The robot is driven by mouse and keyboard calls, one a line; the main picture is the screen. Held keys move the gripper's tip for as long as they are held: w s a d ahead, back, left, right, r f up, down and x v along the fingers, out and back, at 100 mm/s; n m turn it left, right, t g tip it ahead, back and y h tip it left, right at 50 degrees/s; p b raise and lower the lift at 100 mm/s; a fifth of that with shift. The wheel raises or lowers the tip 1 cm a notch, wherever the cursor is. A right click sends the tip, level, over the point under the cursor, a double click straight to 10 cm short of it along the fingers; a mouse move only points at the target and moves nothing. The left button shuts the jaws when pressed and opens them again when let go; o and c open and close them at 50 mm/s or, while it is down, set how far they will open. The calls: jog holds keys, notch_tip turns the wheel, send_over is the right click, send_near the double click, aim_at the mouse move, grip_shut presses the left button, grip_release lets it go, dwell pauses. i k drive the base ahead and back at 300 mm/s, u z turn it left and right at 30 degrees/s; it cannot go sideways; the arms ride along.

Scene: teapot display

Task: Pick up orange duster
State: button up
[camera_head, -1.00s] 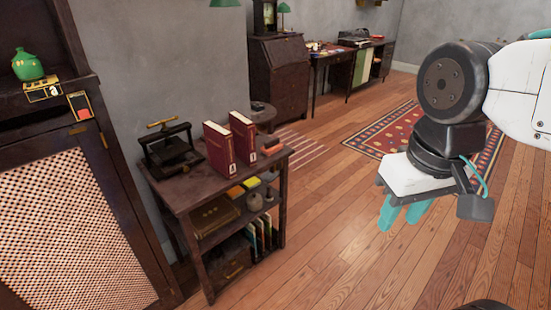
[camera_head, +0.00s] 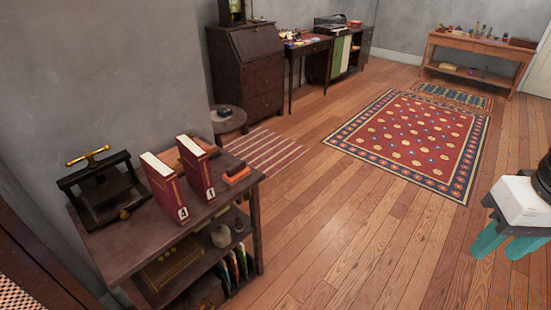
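A small orange block with a dark layer, which looks like the orange duster (camera_head: 237,174), lies on the top of the dark wooden shelf unit (camera_head: 135,250). It is near the right end of the top, beside the red books. My gripper (camera_head: 506,243) is at the right edge of the view, with its two teal fingers apart and nothing between them. It is over the floor, far to the right of the shelf unit and the duster. Part of my arm is cut off by the frame edge.
Two upright red books (camera_head: 168,191) and a black press (camera_head: 104,190) stand on the shelf unit. A round stool (camera_head: 230,120) is behind it. Wooden floor (camera_head: 340,240) lies clear between shelf and gripper. A red patterned rug (camera_head: 415,140) lies further back.

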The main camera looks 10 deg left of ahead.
aim_at(234, 174)
jog(key=z, duration=0.05)
jog(key=i, duration=0.95)
jog(key=u, duration=0.25)
